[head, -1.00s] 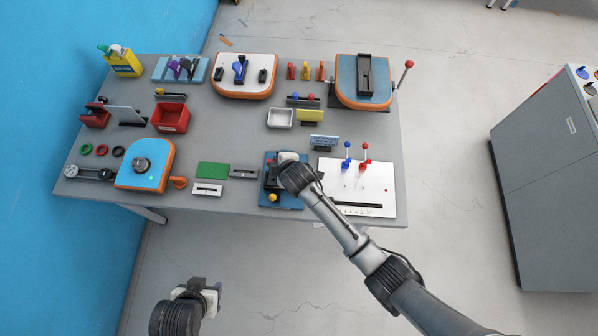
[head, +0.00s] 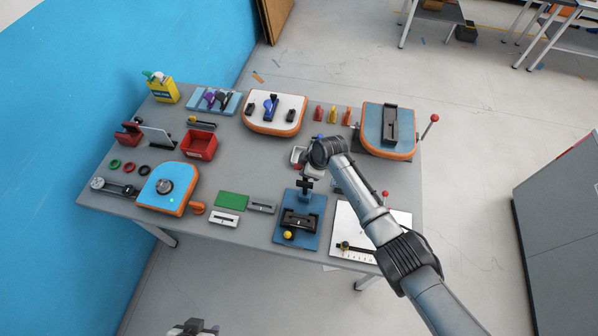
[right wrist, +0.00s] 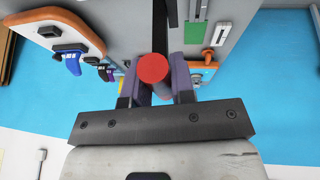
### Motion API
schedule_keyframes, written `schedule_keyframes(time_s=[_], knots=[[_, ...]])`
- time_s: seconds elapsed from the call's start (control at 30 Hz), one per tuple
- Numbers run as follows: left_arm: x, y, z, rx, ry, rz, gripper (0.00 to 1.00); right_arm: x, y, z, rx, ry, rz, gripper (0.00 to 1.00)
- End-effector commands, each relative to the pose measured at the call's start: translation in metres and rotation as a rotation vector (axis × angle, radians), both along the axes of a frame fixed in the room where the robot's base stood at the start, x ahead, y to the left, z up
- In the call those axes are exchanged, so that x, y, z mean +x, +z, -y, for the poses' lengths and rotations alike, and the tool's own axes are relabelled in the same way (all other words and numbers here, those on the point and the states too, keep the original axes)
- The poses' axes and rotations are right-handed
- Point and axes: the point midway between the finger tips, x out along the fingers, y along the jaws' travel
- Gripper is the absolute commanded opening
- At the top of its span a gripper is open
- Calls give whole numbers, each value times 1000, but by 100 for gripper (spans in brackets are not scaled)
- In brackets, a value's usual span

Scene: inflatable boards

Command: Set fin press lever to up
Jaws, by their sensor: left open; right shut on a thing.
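The fin press (head: 297,224), with a blue base, a black clamp and a yellow knob, stands near the table's front edge, right of centre in the head view. My right gripper (right wrist: 154,72) is shut on a round red knob (right wrist: 152,68), which I take to be the press lever's end. In the head view my right wrist is above and behind the press and hides the fingertips and most of the lever. My left gripper (head: 192,328) is open, low at the bottom edge of the head view and away from the table; only its top shows.
A white board (head: 345,238) lies right of the press, partly under my right arm. A green mat (head: 231,200) and grey blocks lie left of it. A blue-topped board (head: 392,125) with a red-ball lever (head: 435,118) stands at the back right. The floor in front is clear.

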Motion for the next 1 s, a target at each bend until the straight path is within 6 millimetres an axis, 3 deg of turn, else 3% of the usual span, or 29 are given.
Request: schedule_keyframes(time_s=[0.4,0.43,0.67,1.0], knots=[[0,-1,0,0,0,0,48,1,-4,4,-2,-6,-2,0],[0,-1,0,0,1,0,48,1,-4,4,-2,-6,-2,26],[1,-1,0,-1,1,2,48,1,-3,4,-1,-5,-2,48],[1,0,0,-1,1,2,48,0,1,4,0,-4,-2,49]])
